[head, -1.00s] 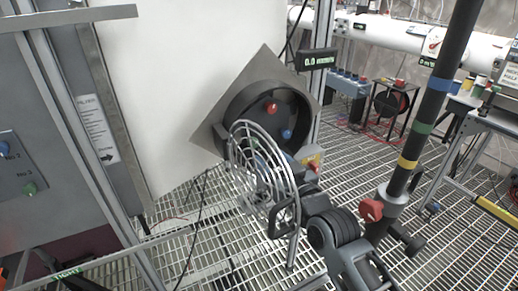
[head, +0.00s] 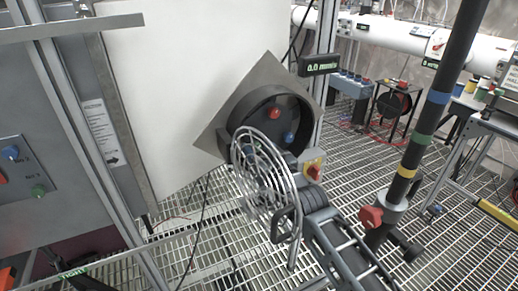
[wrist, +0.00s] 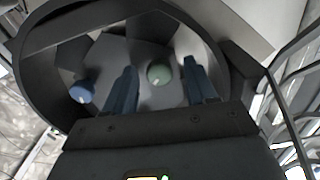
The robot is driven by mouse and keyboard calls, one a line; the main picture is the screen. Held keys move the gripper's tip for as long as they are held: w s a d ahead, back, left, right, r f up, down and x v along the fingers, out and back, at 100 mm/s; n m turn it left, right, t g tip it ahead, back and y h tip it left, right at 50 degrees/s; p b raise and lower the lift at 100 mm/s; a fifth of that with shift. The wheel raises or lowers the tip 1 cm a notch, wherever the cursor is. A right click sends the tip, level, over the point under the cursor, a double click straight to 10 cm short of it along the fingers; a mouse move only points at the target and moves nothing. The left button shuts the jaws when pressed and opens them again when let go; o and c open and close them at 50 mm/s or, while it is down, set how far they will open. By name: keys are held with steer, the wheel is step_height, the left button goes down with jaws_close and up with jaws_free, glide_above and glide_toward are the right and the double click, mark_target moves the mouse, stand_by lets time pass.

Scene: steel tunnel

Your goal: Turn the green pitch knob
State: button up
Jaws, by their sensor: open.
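The green pitch knob (wrist: 158,74) sits inside a round black housing (wrist: 38,70), which in the head view (head: 236,112) is mounted on a tilted square grey plate. My gripper (wrist: 160,64) is open, with one blue-grey finger on each side of the knob in the wrist view. I cannot tell whether the fingers touch it or how far they reach along it. In the head view the green knob and my fingers are hidden behind the round wire guard (head: 262,168) and my arm.
The housing also holds a red knob (head: 274,112) and a blue knob (head: 289,137); the blue one shows in the wrist view (wrist: 82,92). The wire guard stands swung out, close beside my arm. A dark pole (head: 430,115) stands right.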

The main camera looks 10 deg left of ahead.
jaws_close()
stand_by(0.5)
steer(key=shift+f+n+b, duration=0.15)
steer(key=shift+n+b, duration=0.15)
steer(key=shift+b, duration=0.15)
steer(key=shift+n+b, duration=0.6)
steer(key=shift+b, duration=0.05)
steer(key=shift+n+b, duration=1.35)
steer(key=shift+n, duration=0.65)
jaws_free()
